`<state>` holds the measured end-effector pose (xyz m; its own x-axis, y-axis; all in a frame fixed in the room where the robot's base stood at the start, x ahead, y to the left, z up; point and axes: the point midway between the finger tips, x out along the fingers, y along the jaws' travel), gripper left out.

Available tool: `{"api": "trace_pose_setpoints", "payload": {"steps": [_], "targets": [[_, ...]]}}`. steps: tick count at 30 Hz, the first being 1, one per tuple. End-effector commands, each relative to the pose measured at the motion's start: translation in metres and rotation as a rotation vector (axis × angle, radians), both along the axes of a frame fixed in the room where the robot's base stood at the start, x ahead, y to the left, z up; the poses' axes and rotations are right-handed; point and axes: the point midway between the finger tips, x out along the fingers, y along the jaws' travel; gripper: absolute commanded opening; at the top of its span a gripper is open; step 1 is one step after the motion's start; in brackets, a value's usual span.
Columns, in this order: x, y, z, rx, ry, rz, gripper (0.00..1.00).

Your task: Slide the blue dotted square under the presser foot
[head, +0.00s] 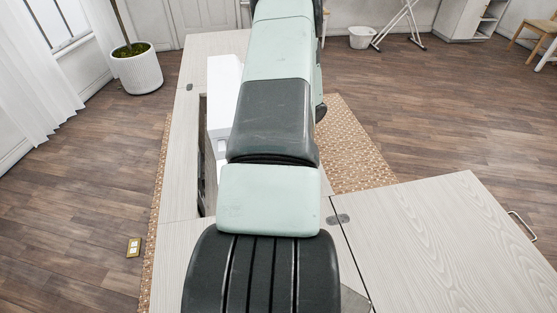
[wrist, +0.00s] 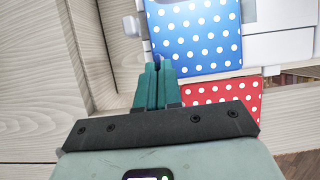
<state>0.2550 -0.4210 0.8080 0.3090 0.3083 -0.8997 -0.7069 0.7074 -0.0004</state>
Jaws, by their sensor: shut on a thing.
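The blue square with white dots (wrist: 200,38) lies on a white surface at the top of the wrist view. My gripper (wrist: 158,66) has its teal fingers close together at the blue square's lower left edge, shut on it. The tips partly cover that edge. A red square with white dots (wrist: 232,88) shows below the blue one, partly behind my gripper. The white sewing machine (head: 222,90) is partly hidden behind my arm in the head view. I cannot make out the presser foot in either view. My gripper and both squares are hidden in the head view.
The pale wood cabinet (head: 182,170) surrounds an opening at the machine. A wooden leaf (head: 450,235) extends to the right and looks clear. Wooden panels (wrist: 35,60) stand close at the left of my gripper. A potted plant (head: 137,70) stands on the floor, apart from the cabinet.

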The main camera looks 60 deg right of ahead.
Motion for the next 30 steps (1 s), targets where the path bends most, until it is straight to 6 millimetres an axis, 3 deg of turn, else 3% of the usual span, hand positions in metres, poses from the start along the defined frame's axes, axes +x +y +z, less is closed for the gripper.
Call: {"api": "trace_pose_setpoints", "payload": {"steps": [30], "targets": [[0.014, 0.015, 0.000, 0.001, 0.001, 0.002, 0.00]]}}
